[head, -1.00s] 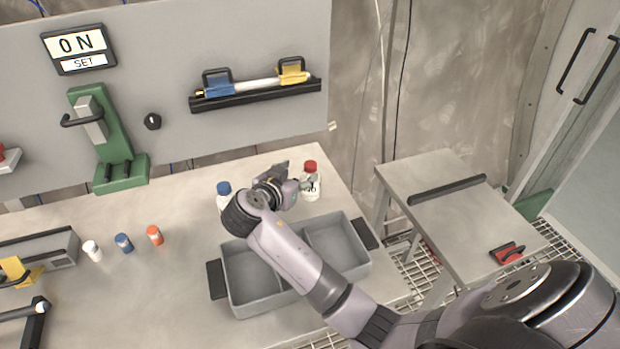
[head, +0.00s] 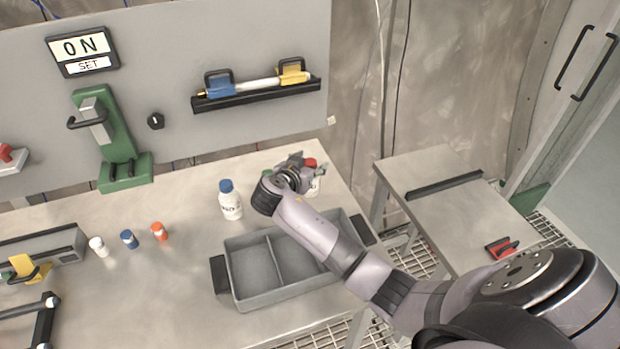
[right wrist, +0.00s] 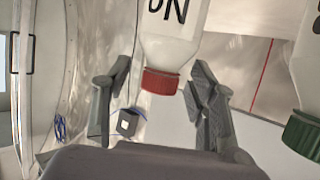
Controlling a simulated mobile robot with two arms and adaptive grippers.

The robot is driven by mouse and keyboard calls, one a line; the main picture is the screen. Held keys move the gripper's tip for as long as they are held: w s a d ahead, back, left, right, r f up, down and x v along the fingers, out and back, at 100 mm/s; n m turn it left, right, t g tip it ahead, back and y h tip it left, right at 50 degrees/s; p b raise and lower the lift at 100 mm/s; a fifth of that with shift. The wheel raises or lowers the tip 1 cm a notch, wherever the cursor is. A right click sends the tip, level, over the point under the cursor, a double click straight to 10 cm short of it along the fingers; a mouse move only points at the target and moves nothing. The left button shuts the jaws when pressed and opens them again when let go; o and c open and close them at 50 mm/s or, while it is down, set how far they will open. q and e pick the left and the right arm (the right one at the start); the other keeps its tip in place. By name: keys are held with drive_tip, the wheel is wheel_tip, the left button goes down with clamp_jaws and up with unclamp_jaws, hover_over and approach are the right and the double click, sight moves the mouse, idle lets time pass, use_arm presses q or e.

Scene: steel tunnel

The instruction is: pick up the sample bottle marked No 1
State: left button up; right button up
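A white sample bottle with a red cap (head: 311,163) stands at the back right of the bench, partly hidden by my right gripper (head: 310,172). In the right wrist view this bottle (right wrist: 172,45) appears upside down, with part of a "No" marking; its number is out of view. My right gripper (right wrist: 160,82) is open, with a finger on either side of the red cap and a visible gap at the left finger. A green-capped bottle (right wrist: 305,125) is beside it, mostly hidden in the head view. A blue-capped white bottle (head: 231,204) stands further left; its marking is unreadable. My left gripper is not in view.
A grey two-compartment tray (head: 240,290) lies empty below my right forearm. Small white (head: 98,247), blue (head: 129,240) and orange (head: 159,232) containers stand to the left. A green press-like stand (head: 122,150) is at the back. A side table (head: 440,205) stands right.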

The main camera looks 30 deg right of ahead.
clamp_jaws()
idle(0.5)
drive_tip(key=shift+s, duration=0.1)
